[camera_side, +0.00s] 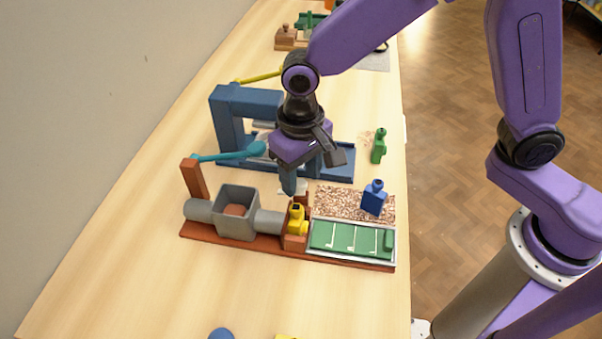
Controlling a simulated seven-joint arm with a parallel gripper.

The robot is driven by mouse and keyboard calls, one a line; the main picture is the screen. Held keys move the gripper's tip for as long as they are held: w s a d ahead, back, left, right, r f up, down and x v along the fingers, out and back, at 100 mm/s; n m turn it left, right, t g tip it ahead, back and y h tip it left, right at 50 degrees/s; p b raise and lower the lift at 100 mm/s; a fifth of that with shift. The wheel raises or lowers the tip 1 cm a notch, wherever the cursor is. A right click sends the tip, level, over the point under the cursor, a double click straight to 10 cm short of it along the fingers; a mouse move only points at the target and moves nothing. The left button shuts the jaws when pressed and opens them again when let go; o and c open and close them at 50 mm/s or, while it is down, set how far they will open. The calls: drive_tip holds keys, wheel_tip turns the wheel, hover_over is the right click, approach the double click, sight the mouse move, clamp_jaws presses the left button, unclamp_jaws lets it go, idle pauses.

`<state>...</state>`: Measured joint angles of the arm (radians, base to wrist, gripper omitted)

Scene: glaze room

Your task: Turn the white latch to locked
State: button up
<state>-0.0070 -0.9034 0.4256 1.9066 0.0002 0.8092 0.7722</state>
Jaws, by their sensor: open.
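My gripper (290,188) points down over the rear edge of the red-brown base, just behind the yellow bottle-shaped piece. Its fingers overlap in this view, so the gap between them is hard to see. A small white piece (301,188), possibly the latch, shows right beside and behind the fingertips. It is mostly hidden by them, so its angle and any contact with my fingers cannot be told.
A blue frame (226,124) with a teal lever (225,155) stands behind. A green bottle-shaped piece (379,148) stands right. The front-left table is clear.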

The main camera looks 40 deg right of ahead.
drive_tip(key=shift+f, duration=0.3)
clamp_jaws()
